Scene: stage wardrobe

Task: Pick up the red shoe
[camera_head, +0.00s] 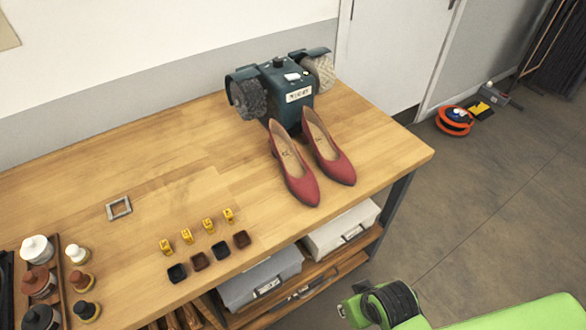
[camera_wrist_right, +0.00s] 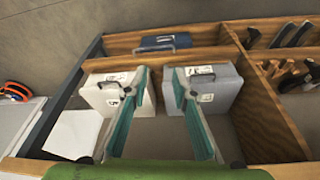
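A pair of red shoes stands side by side on the wooden workbench, toes toward the front edge: the left red shoe (camera_head: 295,170) and the right red shoe (camera_head: 327,150). Their heels are close to a dark green polishing machine. The shoes do not show in the right wrist view. My right gripper (camera_wrist_right: 158,80) is open and empty, its teal fingers apart in front of the lower shelf boxes. My green right arm (camera_head: 450,312) shows at the bottom right of the head view, clear of the bench. My left gripper is not in view.
The polishing machine (camera_head: 279,85) with two brush wheels stands behind the shoes. Small yellow pieces and dark cups, a metal frame (camera_head: 119,208) and a tray of jars (camera_head: 65,255) lie left. Boxes (camera_head: 340,228) fill the shelf below. The bench's right end is clear.

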